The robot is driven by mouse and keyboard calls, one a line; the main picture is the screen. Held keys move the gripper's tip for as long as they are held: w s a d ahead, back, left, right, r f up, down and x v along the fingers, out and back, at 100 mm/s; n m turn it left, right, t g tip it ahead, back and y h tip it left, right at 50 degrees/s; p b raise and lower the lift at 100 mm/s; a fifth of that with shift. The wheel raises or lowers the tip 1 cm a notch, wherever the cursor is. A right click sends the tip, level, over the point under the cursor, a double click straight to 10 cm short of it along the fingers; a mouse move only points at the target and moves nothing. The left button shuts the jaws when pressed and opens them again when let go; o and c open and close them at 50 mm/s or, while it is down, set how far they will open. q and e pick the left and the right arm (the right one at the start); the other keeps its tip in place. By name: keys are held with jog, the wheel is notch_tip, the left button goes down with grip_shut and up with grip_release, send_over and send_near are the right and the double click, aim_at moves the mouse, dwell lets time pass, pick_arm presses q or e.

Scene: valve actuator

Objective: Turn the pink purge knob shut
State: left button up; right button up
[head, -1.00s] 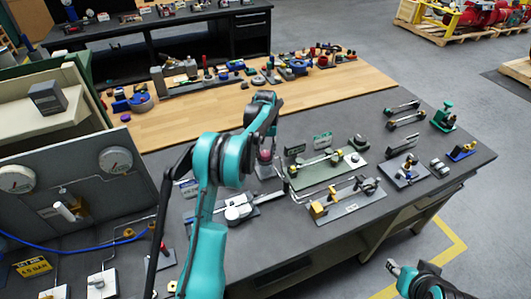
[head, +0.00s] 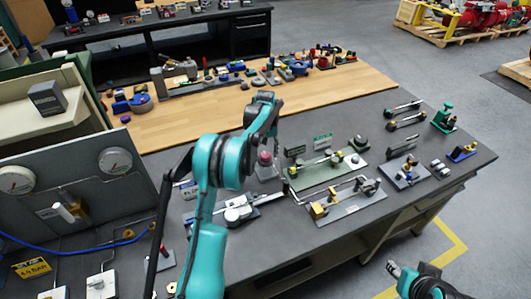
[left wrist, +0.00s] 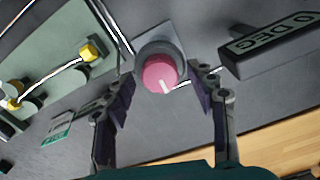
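The pink purge knob (left wrist: 160,74) sits on a grey mount and carries a white pointer mark on its face. In the left wrist view it lies between and just beyond the tips of my left gripper (left wrist: 164,82), whose fingers are spread apart with nothing between them. In the head view the knob (head: 265,157) shows just below the end of my left arm; the left gripper's fingers (head: 276,138) are small and partly hidden by the arm there. My right gripper (head: 393,269) is at the bottom right, off the table, too small to tell its opening.
A green plate with a fitting (head: 325,172) and a grey plate with a yellow-ended rod (head: 348,203) lie right of the knob. A dark "0 DEG" block (left wrist: 270,48) stands beside the knob. A gauge panel (head: 90,190) stands at left.

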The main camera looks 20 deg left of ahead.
aim_at(266, 155)
pick_arm(q)
notch_tip(266, 155, up, 12)
dwell(0.7)
dwell(0.4)
jog(key=s+d+r+m+t+b, duration=0.25)
jog(key=s+d, duration=0.25)
jog(key=s, duration=0.4)
jog(key=s+d+r+m+t+b, duration=0.1)
jog(key=s+d+b, duration=0.3)
jog(key=s+d, duration=0.3)
jog(key=s+d+f+m+t+b, duration=0.1)
jog(key=s+d+f+t+b, duration=0.1)
jog(key=s+f, duration=0.4)
jog(key=s+d+f+m+t+b, duration=0.1)
jog(key=s+d+f+m+b, duration=0.1)
jog(key=s+f, duration=0.5)
jog(key=s, duration=0.5)
jog(key=shift+t, duration=0.35)
